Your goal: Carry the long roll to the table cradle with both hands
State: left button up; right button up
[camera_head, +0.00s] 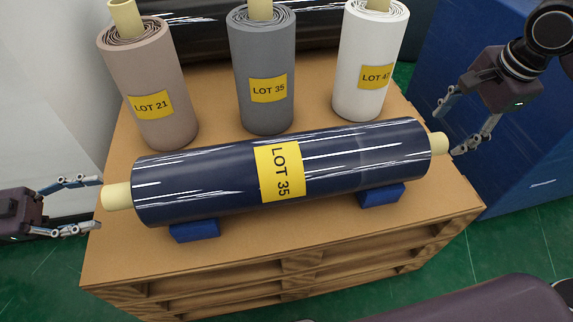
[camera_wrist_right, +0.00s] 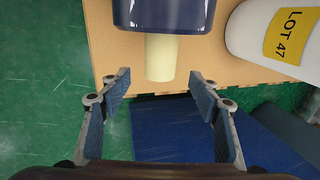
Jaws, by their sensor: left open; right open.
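The long roll (camera_head: 345,160) is wrapped in shiny dark blue film with a yellow LOT 35 label. It lies across two blue cradle blocks (camera_head: 196,231) on a wooden table (camera_head: 130,262). A pale core stub sticks out at each end. My left gripper (camera_head: 100,204) is open, its fingers to either side of the left core stub (camera_head: 116,196). My right gripper (camera_head: 468,122) is open, just off the right core stub (camera_head: 439,143). In the right wrist view the stub (camera_wrist_right: 160,58) lies ahead of and between the open fingers (camera_wrist_right: 160,80), apart from them.
Three rolls stand upright behind: a brown LOT 21 (camera_head: 150,80), a grey LOT 35 (camera_head: 262,60) and a white LOT 47 (camera_head: 368,60). A dark glossy roll (camera_head: 200,40) lies further back. A blue cabinet-like block (camera_head: 530,160) stands at right.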

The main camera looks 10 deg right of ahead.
aim_at(124, 195)
pick_arm(q)
jog(key=shift+d, duration=3.85)
pick_arm(e)
jog(key=shift+x, duration=3.9)
pick_arm(q)
jog(key=shift+c, duration=0.2)
pick_arm(e)
jog(key=shift+c, duration=0.2)
pick_arm(q)
grip_shut()
pick_arm(e)
grip_shut()
pick_arm(q)
jog(key=shift+w+r, duration=0.1)
jog(key=shift+r, duration=0.1)
pick_arm(e)
jog(key=shift+w+r, duration=0.1)
jog(key=shift+r, duration=0.1)
